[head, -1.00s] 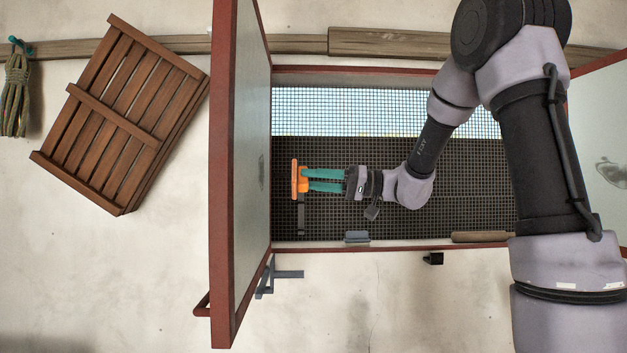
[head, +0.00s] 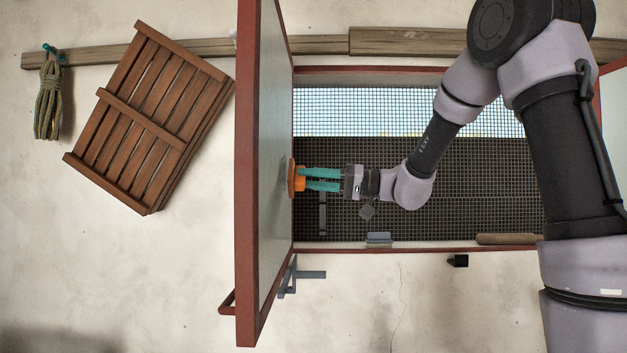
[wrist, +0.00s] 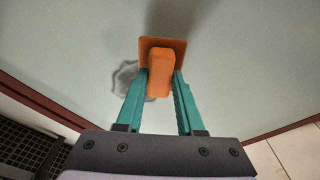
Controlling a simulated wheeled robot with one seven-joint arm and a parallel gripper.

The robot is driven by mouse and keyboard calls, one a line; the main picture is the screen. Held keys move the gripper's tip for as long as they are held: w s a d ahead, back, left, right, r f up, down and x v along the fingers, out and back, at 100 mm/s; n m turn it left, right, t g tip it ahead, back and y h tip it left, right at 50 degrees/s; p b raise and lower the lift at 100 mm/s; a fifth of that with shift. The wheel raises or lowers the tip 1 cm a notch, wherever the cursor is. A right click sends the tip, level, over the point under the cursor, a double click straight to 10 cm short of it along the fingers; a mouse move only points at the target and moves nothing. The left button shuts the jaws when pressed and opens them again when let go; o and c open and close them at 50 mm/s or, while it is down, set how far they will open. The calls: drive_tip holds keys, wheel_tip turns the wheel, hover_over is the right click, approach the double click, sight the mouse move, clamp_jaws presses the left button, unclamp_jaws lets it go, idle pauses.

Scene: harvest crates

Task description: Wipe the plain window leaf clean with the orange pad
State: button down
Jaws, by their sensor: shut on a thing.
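The orange pad (head: 298,178) has a flat face and a block-like grip. My gripper (head: 318,180), with teal fingers, is shut on that grip; it also shows in the wrist view (wrist: 158,88). The left window leaf (head: 269,140) stands swung open, with a pale plain panel and a red frame. The pad's face is at this leaf's inner side; whether it presses on it I cannot tell. In the wrist view a grey smudge (wrist: 124,78) lies on the pale panel (wrist: 235,70), just left of the pad and partly behind a finger.
Behind my arm is the window opening with a dark mesh (head: 420,180). A grey latch (head: 290,275) sits below the left leaf. A wooden slatted panel (head: 150,115) and a coiled rope (head: 50,100) are at left. The right leaf (head: 615,120) shows at the right edge.

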sight(294, 165)
drive_tip(key=shift+a, duration=0.85)
idle(0.4)
drive_tip(key=shift+w, duration=0.15)
drive_tip(key=shift+w+r, duration=0.8)
drive_tip(key=shift+w, duration=4.55)
drive_tip(key=shift+s+a, duration=0.15)
drive_tip(key=shift+s, duration=1.7)
drive_tip(key=shift+s+a, duration=0.2)
drive_tip(key=shift+s, duration=1.6)
drive_tip(key=shift+s+a, duration=0.15)
drive_tip(key=shift+s, duration=1.7)
drive_tip(key=shift+a+r, duration=0.1)
drive_tip(key=shift+r, duration=0.65)
drive_tip(key=shift+w, duration=5.45)
